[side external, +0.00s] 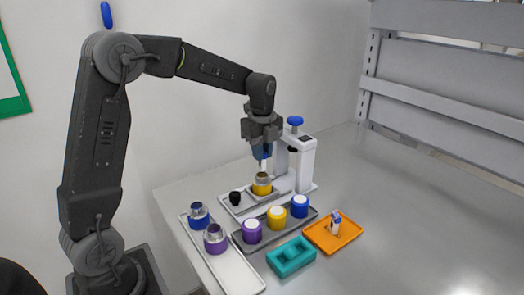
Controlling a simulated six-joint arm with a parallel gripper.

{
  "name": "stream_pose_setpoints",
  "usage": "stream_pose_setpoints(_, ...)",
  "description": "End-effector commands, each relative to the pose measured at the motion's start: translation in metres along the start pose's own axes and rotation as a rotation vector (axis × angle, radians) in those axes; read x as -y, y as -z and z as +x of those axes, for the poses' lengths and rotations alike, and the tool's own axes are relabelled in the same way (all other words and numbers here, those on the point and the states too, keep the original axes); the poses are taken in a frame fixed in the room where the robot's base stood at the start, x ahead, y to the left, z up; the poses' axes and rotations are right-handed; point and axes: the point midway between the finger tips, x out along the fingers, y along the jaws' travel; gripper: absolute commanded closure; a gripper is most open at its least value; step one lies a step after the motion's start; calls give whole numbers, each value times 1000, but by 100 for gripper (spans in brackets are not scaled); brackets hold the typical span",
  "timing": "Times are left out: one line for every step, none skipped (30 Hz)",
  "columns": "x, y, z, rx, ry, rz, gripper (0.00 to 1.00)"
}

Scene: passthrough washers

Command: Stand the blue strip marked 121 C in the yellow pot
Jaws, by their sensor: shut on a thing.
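My gripper (262,142) points down and is shut on the blue strip (262,153), which hangs upright with a pale lower part. The marking on the strip is too small to read. The yellow pot (262,188), with a metal neck, stands on the base of a white bench device, directly under the strip. The strip's lower end is at the pot's mouth; I cannot tell whether it is inside or just above it.
The white device (305,160) rises close right of my gripper. A black knob-like piece (235,198) sits left of the pot. The right-hand table is clear.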

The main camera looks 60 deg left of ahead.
Motion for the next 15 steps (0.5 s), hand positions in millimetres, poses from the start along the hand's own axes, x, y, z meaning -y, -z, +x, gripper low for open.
stream_pose_setpoints(0, 0, 0, 0, 0, 0, 100)
stream_pose_setpoints(0, 0, 0, 0, 0, 0, 100)
stream_pose_setpoints(0, 0, 0, 0, 0, 0, 100)
stream_pose_setpoints(0, 0, 0, 0, 0, 0, 100)
stream_pose_setpoints(0, 0, 0, 0, 0, 0, 100)
stream_pose_setpoints(0, 0, 0, 0, 0, 0, 100)
stream_pose_setpoints(0, 0, 0, 0, 0, 0, 100)
stream_pose_setpoints(0, 0, 0, 0, 0, 0, 100)
stream_pose_setpoints(0, 0, 0, 0, 0, 0, 100)
stream_pose_setpoints(0, 0, 1, 0, 0, 0, 100)
stream_pose_setpoints(0, 0, 1, 0, 0, 0, 100)
stream_pose_setpoints(0, 0, 2, 0, 0, 0, 100)
stream_pose_setpoints(0, 0, 3, 0, 0, 0, 100)
stream_pose_setpoints(0, 0, 4, 0, 0, 0, 100)
stream_pose_setpoints(0, 0, 6, 0, 0, 0, 100)
